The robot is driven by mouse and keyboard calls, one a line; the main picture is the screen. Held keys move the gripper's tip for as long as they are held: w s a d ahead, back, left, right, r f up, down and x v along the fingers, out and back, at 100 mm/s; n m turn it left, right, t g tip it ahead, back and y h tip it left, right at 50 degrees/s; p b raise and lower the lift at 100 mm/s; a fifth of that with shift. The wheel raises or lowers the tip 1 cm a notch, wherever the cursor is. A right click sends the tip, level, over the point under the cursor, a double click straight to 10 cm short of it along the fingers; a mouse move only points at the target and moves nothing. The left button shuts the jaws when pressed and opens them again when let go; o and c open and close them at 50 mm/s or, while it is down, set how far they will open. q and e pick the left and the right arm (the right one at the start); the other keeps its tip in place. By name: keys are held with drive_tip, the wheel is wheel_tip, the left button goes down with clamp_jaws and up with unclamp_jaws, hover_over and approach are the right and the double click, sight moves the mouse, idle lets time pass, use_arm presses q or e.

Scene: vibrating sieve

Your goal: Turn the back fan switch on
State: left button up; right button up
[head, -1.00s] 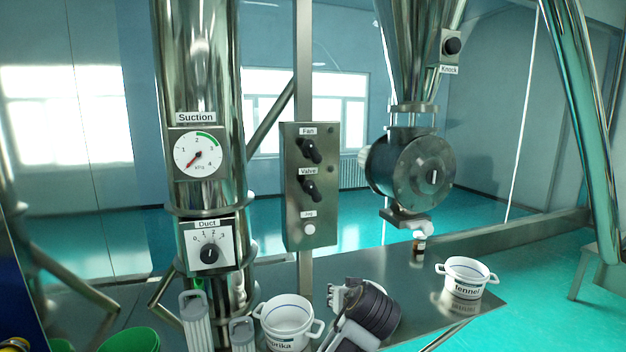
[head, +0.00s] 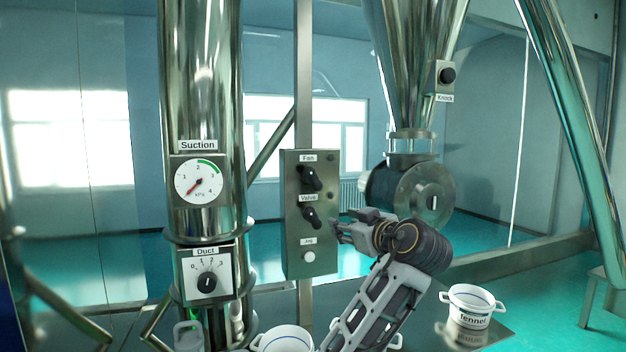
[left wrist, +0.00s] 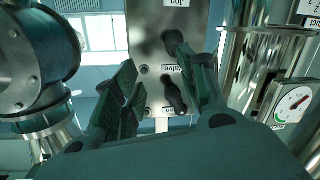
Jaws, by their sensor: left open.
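The metal control panel (head: 297,238) stands on a post in the middle of the head view. Its black Fan knob (head: 311,179) is at the top, above the black Valve knob (head: 311,217). My left gripper (head: 340,232) is just right of the panel, below Fan level, pointing left. In the left wrist view the panel appears upside down. There the Fan knob (left wrist: 175,97) and Valve knob (left wrist: 176,43) show between or near the open fingers of my left gripper (left wrist: 166,88). Contact with a knob cannot be told. My right gripper is not in view.
A white Jog button (head: 309,257) is low on the panel. The Duct dial (head: 208,283) and Suction gauge (head: 199,182) are on the steel column at left. A round valve housing (head: 425,195) is behind my arm. A fennel pot (head: 472,306) stands on the table at right.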

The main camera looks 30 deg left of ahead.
sight(315, 178)
use_arm(q)
wheel_tip(315, 178, up, 10)
drive_tip(key=s+n+g+y, duration=0.1)
drive_tip(key=s+n+y, duration=0.1)
drive_tip(key=n, duration=0.2)
drive_tip(key=shift+s+f+y, duration=0.15)
drive_tip(key=shift+s+y, duration=0.15)
drive_tip(key=p+x, duration=0.4)
drive_tip(key=x, duration=0.7)
drive_tip(key=shift+w+a, duration=0.2)
drive_tip(key=shift+a, duration=0.15)
drive_tip(key=shift+x, duration=0.9)
drive_tip(key=shift+f, duration=0.1)
clamp_jaws()
